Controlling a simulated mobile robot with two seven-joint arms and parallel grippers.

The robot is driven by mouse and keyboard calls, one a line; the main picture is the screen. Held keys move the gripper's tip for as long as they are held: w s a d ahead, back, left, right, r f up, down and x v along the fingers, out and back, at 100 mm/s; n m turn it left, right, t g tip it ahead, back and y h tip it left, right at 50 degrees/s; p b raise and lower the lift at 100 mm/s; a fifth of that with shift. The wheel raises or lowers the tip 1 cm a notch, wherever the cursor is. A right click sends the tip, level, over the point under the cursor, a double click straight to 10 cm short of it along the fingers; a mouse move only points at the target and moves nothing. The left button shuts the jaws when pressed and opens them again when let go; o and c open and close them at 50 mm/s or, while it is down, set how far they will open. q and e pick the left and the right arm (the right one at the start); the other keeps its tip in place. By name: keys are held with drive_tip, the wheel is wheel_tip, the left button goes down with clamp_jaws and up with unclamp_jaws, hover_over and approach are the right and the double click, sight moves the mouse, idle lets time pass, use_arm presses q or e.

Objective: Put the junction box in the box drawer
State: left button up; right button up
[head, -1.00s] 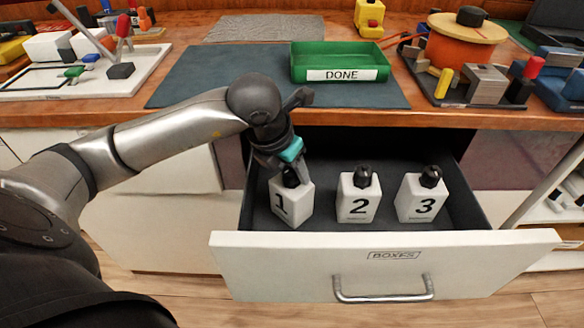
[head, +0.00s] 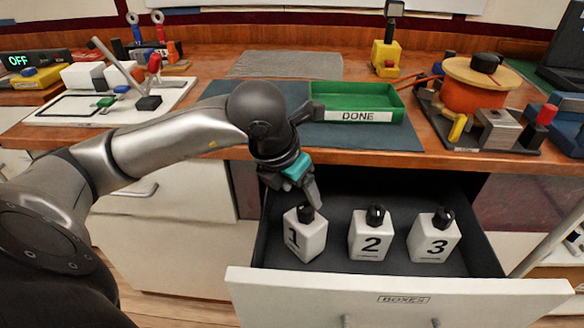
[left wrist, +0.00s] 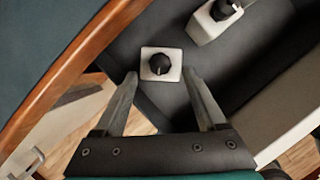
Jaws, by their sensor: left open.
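Three white junction boxes with black knobs stand in the open drawer (head: 400,300) labelled BOXES: box 1 (head: 305,238) at left, box 2 (head: 370,240) in the middle, box 3 (head: 434,242) at right. My left gripper (head: 310,196) is open just above box 1, pointing down. In the left wrist view, box 1 (left wrist: 149,70) shows from above between and beyond the spread fingertips (left wrist: 160,76); the fingers appear clear of it. Another box (left wrist: 207,26) shows at the top right there. My right gripper is not in view.
The wooden counter edge (head: 440,160) overhangs the drawer's back. On the counter are a green DONE tray (head: 355,116) that looks empty, a white board (head: 60,109) with parts at left, and an orange spool (head: 472,97) at right. The drawer floor before the boxes is bare.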

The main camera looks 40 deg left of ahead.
use_arm(q)
drive_tip(key=shift+p+v, duration=0.6)
drive_tip(key=shift+v, duration=2)
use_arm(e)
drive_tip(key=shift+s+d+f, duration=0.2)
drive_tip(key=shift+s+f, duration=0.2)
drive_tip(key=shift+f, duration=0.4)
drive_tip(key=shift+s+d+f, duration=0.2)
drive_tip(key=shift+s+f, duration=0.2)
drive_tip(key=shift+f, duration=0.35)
